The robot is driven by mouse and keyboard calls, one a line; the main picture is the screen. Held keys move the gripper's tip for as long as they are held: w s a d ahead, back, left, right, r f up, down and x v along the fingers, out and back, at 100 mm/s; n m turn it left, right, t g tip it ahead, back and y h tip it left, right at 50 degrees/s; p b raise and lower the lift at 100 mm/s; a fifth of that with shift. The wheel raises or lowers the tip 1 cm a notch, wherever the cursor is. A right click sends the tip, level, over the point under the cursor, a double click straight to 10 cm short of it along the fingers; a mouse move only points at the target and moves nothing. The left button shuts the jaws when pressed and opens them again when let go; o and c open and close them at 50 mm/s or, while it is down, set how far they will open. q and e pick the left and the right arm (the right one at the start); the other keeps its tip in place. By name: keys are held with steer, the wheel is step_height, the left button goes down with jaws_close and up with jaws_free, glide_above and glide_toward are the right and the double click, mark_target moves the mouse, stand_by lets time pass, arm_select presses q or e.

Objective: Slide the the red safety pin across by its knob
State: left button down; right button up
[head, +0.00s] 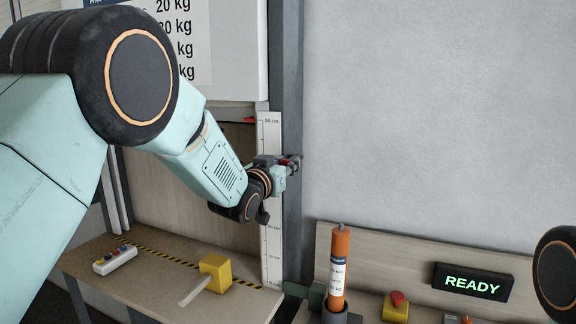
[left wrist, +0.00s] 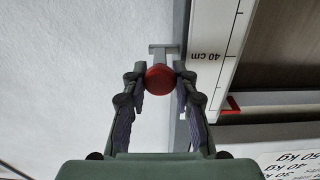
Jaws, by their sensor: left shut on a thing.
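The red safety pin's round knob (left wrist: 160,78) sits between the two fingers of my left gripper (left wrist: 160,82) in the left wrist view. The fingers close on it from both sides. A grey bracket (left wrist: 164,48) shows just beyond the knob, beside the grey post. In the head view my left gripper (head: 288,163) is at the grey upright post (head: 292,215), and a bit of red shows at its tip. The pin's shaft is hidden behind the knob. My right gripper is not in view; only a part of my right arm shows at the right edge.
A white centimetre scale (head: 271,250) runs beside the post, with a red pointer (left wrist: 232,104) near it. Below are a bench with a yellow block (head: 215,270) and a button box (head: 115,260), an orange cylinder (head: 338,265), a red button (head: 397,299) and a READY sign (head: 472,284).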

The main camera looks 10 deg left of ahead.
arm_select(q)
steer(key=a, duration=0.3)
steer(key=shift+w+a+r, duration=0.1)
steer(key=shift+w+a, duration=0.2)
steer(key=shift+w, duration=0.05)
steer(key=shift+d, duration=0.1)
steer(key=c, duration=1.4)
jaws_free()
steer(key=o, duration=0.4)
steer(key=shift+a, duration=0.35)
steer(key=shift+d, duration=0.1)
steer(key=shift+d, duration=0.15)
